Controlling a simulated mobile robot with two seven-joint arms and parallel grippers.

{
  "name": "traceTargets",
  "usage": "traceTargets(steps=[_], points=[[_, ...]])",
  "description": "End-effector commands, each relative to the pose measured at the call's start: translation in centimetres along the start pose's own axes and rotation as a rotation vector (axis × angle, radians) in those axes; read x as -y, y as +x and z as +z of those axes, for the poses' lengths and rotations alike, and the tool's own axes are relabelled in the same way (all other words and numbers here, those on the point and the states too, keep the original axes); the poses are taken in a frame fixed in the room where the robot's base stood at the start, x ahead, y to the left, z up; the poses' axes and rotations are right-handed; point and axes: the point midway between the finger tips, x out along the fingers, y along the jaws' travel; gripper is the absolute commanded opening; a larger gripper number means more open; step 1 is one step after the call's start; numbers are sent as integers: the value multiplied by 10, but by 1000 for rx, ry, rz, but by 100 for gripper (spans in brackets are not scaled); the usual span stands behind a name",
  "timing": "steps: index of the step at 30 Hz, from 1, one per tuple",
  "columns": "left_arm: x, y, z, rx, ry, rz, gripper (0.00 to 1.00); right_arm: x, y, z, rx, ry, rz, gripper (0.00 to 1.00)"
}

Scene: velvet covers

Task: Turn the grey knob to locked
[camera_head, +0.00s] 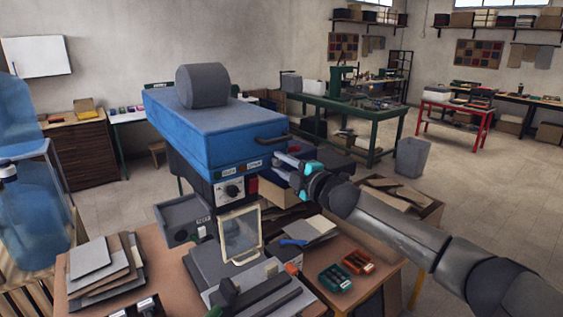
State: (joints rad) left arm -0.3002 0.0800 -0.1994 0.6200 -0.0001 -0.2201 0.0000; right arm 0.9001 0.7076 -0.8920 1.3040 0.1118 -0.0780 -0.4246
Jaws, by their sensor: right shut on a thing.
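A blue press head (215,130) with a dark handle stands in the middle, with a grey cylinder (202,86) on top. Two small labels (241,169) sit along its lower front edge; their words are too small to read. My right gripper (281,160), with cyan parts, reaches in from the right and is shut at that edge, just right of the labels. It appears to hold the grey knob there, but the fingers hide it and I cannot tell its angle. Below is a dark panel with a round dial (232,190).
A wooden bench (160,262) holds grey and brown sheets (98,262), a pale frame (240,235), and green (334,278) and red (357,263) trays. A translucent blue shape stands at the far left. Open floor lies to the right, with a grey bin (411,158).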

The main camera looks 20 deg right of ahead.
Motion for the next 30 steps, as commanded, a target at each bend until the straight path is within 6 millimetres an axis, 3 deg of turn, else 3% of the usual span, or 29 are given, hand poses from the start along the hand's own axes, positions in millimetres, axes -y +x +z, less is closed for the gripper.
traceTargets(steps=[21, 22, 30], points=[[0, -2, 0, -1, 1, 1, 0, 1, 0, 0, 1, -76, -2, 0], [0, -2, 0, -1, 1, 1, 0, 1, 0, 0, 1, -76, -2, 34], [-1, -2, 0, -1, 1, 1, 0, 1, 0, 0, 1, -74, -1, 62]])
